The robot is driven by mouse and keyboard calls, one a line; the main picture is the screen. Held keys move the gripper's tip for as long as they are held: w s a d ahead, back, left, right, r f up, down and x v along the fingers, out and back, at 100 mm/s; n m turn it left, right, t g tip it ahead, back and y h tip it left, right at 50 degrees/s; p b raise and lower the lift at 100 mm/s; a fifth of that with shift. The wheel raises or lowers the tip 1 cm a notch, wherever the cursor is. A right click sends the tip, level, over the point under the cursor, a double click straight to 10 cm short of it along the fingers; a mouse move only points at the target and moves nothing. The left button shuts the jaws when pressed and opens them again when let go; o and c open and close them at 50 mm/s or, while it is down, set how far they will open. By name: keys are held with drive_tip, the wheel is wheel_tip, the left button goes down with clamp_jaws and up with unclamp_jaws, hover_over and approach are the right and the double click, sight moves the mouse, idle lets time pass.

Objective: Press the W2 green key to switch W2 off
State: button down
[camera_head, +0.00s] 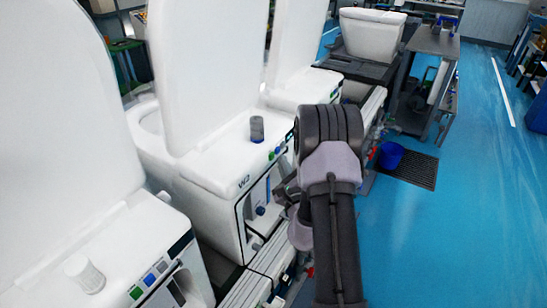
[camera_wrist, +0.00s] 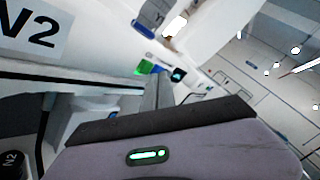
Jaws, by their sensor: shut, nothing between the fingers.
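In the wrist view the green key (camera_wrist: 146,68) shows just beyond my fingertips. My gripper (camera_head: 283,191) is shut and empty, in front of the unit and below the key row in the head view. I cannot tell whether the fingertips touch anything.
A grey knob (camera_head: 257,128) stands on top of W2. A nearer white unit (camera_head: 110,250) has its own green, blue and grey keys. Pale rails (camera_head: 262,275) run along the fronts below. The blue floor (camera_head: 430,230) to the right is open, with a blue bucket (camera_head: 390,155) on it.

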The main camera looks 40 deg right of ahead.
drive_tip(key=shift+w+a, duration=0.15)
drive_tip(key=shift+w, duration=0.25)
drive_tip(key=shift+w+a, duration=0.1)
drive_tip(key=shift+w, duration=0.15)
idle(0.3)
drive_tip(key=shift+s+d, duration=0.25)
drive_tip(key=shift+s, duration=0.45)
drive_tip(key=shift+b, duration=0.3)
drive_tip(key=s, duration=0.1)
drive_tip(key=s+d+b, duration=0.1)
drive_tip(key=s, duration=0.1)
drive_tip(key=s+d+b, duration=0.1)
drive_tip(key=s, duration=0.1)
drive_tip(key=shift+s+d, duration=0.15)
drive_tip(key=shift+s, duration=0.1)
